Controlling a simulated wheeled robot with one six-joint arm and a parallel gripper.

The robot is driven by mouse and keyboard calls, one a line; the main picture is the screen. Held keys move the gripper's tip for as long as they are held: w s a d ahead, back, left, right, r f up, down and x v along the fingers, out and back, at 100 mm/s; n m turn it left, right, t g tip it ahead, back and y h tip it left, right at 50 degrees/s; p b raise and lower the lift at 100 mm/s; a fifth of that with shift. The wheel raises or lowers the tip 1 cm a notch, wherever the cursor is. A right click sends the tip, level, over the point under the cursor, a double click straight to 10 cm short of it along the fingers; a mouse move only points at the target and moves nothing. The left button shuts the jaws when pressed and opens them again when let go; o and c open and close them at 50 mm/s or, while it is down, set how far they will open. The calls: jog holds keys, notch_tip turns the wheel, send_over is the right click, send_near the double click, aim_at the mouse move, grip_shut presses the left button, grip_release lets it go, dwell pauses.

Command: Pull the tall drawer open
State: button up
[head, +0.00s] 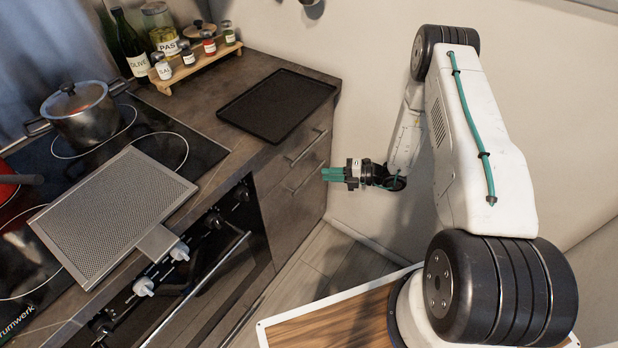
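The tall drawer (291,217) is the lower, larger front in the dark grey cabinet right of the oven. It looks shut, flush with the cabinet. Its bar handle (302,181) runs along its upper part. A shallower drawer (287,158) with its own bar handle (306,148) sits above it and also looks shut. My gripper (325,174), with green fingers, points left toward the cabinet, close to the right end of the lower handle in the picture. Contact with the handle is not visible. The gap between the fingers cannot be made out from this angle.
The countertop above holds a black tray (277,104) and a spice rack (196,59). A pot (84,113) and a mesh splatter screen (112,211) are over the hob. The oven (215,270) is left of the drawers. A beige wall (375,105) stands at right; some floor (325,254) is clear.

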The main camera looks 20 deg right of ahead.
aim_at(310, 176)
jog(key=shift+m, duration=0.4)
jog(key=x, duration=0.2)
jog(key=f+x, duration=0.1)
jog(key=x, duration=0.4)
jog(key=shift+w+a+f, duration=0.15)
jog(key=shift+f, duration=0.25)
grip_shut()
